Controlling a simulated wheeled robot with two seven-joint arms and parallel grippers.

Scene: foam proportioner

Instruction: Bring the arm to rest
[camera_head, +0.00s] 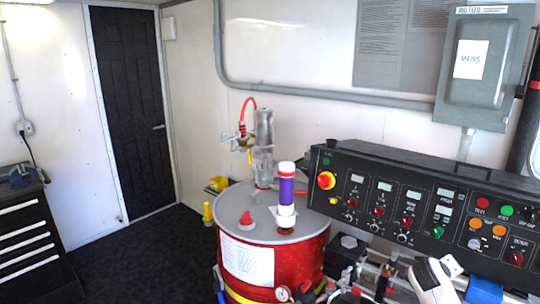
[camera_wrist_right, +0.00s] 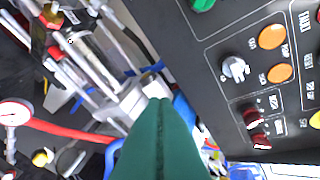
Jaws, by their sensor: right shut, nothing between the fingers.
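My right gripper (camera_wrist_right: 158,102) shows in the right wrist view as dark green fingers pressed together, with nothing between them. It points up from the bottom edge, left of the black control panel (camera_wrist_right: 215,75) and apart from its knobs as far as I can tell. In the head view a white rounded part (camera_head: 435,282), which looks like part of my right arm, is at the lower right in front of the control panel (camera_head: 400,195). The fingers cannot be made out there. My left gripper is not in view.
A red drum (camera_head: 312,258) with a grey lid stands left of the panel, with a purple and white cylinder (camera_head: 286,195) on it. Hoses, valves and a gauge (camera_wrist_right: 14,112) crowd the space beside the gripper. Dark floor (camera_head: 140,255) is clear at left.

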